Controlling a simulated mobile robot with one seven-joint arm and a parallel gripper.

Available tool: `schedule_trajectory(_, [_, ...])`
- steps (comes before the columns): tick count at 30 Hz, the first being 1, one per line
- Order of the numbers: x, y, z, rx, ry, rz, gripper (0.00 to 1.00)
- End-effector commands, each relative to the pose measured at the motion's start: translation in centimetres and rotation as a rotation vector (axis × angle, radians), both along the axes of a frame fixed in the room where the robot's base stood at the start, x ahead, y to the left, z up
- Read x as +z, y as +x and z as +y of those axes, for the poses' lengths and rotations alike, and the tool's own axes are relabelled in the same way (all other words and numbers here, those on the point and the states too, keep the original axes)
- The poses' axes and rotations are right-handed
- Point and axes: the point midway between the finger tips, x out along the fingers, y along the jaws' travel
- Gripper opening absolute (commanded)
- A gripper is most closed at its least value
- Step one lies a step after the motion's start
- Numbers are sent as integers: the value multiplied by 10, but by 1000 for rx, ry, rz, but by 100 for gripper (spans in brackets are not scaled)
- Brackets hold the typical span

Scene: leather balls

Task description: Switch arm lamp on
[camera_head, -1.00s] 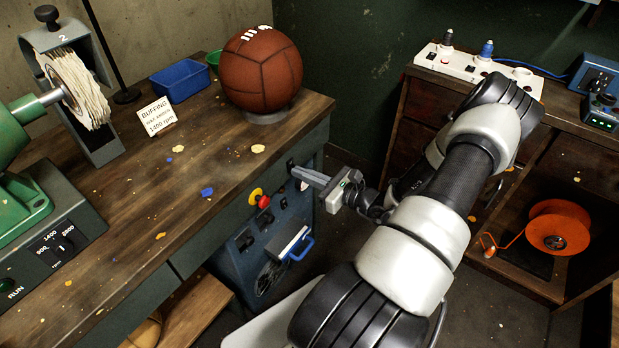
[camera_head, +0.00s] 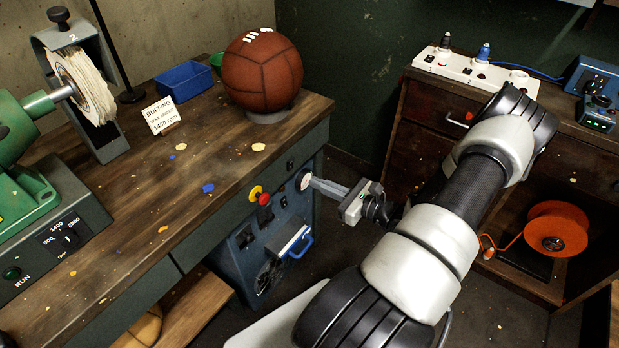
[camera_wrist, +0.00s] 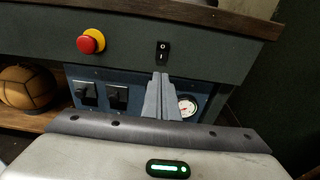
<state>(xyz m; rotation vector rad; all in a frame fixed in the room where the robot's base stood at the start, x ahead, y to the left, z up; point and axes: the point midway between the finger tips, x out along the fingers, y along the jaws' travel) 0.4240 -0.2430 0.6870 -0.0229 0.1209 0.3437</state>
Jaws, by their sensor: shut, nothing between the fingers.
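A black rocker switch (camera_wrist: 162,52) marked O above and I below is on the bench's front rail in the wrist view. It also shows small in the head view (camera_head: 291,164). I cannot tell which half is pressed. My gripper (camera_wrist: 161,80) is shut and empty, its fingertips just below the switch in the wrist view. In the head view my gripper (camera_head: 313,181) is at the bench's right front, beside a round gauge (camera_head: 302,179). A gap to the switch shows there. No lamp head is in view; a thin black pole (camera_head: 103,40) rises from the bench top.
A red emergency button (camera_wrist: 91,41) on a yellow base is left of the switch. The bench top (camera_head: 225,160) holds a brown leather ball (camera_head: 262,72) and a blue bin (camera_head: 184,82). A dark cabinet (camera_head: 425,145) with a power strip (camera_head: 470,70) stands at the right.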

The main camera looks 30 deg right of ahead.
Motion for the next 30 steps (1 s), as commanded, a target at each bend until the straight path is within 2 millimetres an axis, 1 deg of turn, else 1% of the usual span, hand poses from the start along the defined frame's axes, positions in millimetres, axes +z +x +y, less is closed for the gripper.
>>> schedule_trajectory(1, [1, -12, -5, -3, 1, 0, 0])
schedule_trajectory(6, [-4, -45, -16, -1, 1, -1, 0])
schedule_trajectory(9, [-6, -59, -21, -1, 0, 0, 0])
schedule_trajectory(12, [-7, -67, -24, 0, 0, -2, 0])
schedule_trajectory(17, [-9, -72, -25, 2, 1, -2, 0])
schedule_trajectory(30, [-9, -72, -25, 2, 1, -2, 0])
